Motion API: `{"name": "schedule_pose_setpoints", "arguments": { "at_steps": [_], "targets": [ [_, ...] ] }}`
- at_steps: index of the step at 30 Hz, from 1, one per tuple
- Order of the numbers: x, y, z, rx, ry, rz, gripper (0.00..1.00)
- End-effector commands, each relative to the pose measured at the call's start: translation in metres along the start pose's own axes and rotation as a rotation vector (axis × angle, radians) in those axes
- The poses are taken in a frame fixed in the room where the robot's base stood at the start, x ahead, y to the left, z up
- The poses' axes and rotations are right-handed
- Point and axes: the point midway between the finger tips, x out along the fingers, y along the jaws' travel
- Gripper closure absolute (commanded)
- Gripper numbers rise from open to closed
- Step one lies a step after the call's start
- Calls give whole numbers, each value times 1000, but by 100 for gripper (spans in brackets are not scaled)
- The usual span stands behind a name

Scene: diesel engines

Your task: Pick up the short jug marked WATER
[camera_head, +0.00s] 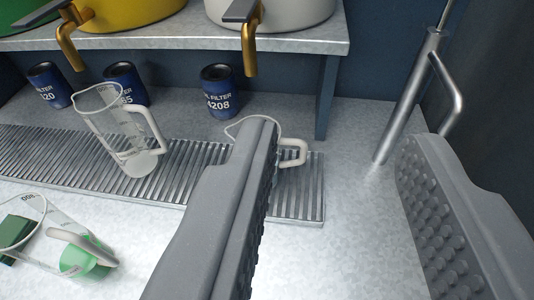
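My gripper (338,138) is open, with one grey finger mid-picture and the other at the right. Nothing is between the fingers. A jug (293,152) stands on the grate behind the left finger, which hides most of it; part of its rim and its pale handle show. A taller clear jug (108,122) with a pale handle and a whitish bottom stands on the grate further left. Another clear jug (52,232) with green at its bottom is at the lower left. I cannot read WATER on any of them.
A slatted metal grate (190,165) lies on the grey bench (352,225). Blue filter cans (221,92) stand behind it under a shelf (180,45) holding drums with brass taps (250,50). A metal rod with a handle (408,95) rises at the right. A dark green block (18,232) lies lower left.

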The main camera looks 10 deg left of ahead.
Motion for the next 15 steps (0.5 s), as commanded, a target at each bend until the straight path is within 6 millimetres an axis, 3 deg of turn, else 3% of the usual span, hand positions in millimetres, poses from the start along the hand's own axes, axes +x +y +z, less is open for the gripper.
{"name": "schedule_pose_setpoints", "arguments": {
  "at_steps": [5,11,15],
  "targets": [
    [16,4,-2,-6,-30,-5,63],
    [71,15,5,-31,-136,-28,63],
    [112,24,22,-53,-223,-53,63]
  ]
}}
